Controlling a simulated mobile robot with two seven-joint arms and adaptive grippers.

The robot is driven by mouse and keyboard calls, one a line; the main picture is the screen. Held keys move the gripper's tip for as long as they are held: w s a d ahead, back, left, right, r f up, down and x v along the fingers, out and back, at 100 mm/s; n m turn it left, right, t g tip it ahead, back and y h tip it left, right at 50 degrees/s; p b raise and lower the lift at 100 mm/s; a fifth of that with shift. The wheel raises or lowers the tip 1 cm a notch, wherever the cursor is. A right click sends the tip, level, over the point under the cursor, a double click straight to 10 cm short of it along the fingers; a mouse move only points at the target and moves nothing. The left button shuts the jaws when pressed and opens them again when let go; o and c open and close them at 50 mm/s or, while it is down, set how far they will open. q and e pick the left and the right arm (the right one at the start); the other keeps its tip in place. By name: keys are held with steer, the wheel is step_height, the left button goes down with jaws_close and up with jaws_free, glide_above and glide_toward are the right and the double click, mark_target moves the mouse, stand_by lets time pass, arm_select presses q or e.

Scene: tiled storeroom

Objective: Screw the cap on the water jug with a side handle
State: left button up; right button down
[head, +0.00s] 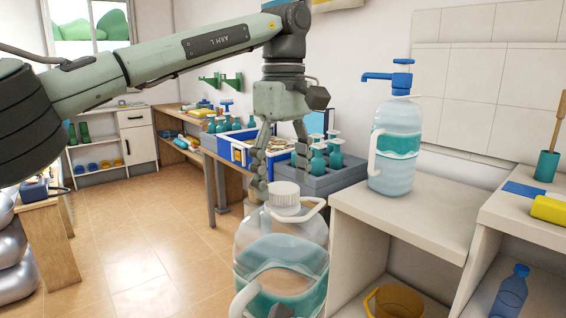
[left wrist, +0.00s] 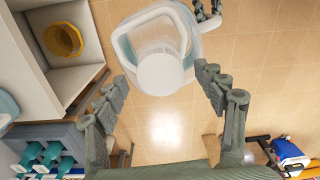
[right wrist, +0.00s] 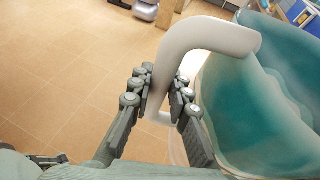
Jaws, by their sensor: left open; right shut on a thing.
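My left gripper (head: 279,166) points down over the cap, open. In the left wrist view its fingers (left wrist: 163,78) are spread either side of the cap (left wrist: 165,72), apart from it. My right gripper (right wrist: 164,78) is shut on the jug's handle (right wrist: 205,36).
Another jug with a blue pump (head: 394,150) stands on the pale shelf unit (head: 433,205) at right. A yellow bucket (head: 394,302) and a blue bottle (head: 511,290) are lower down. A grey crate (head: 327,182) of teal bottles is behind. Tiled floor at left is clear.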

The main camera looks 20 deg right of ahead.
arm_select(q)
step_height(320, 180, up, 11)
steer(key=shift+r, duration=0.15)
stand_by(0.8)
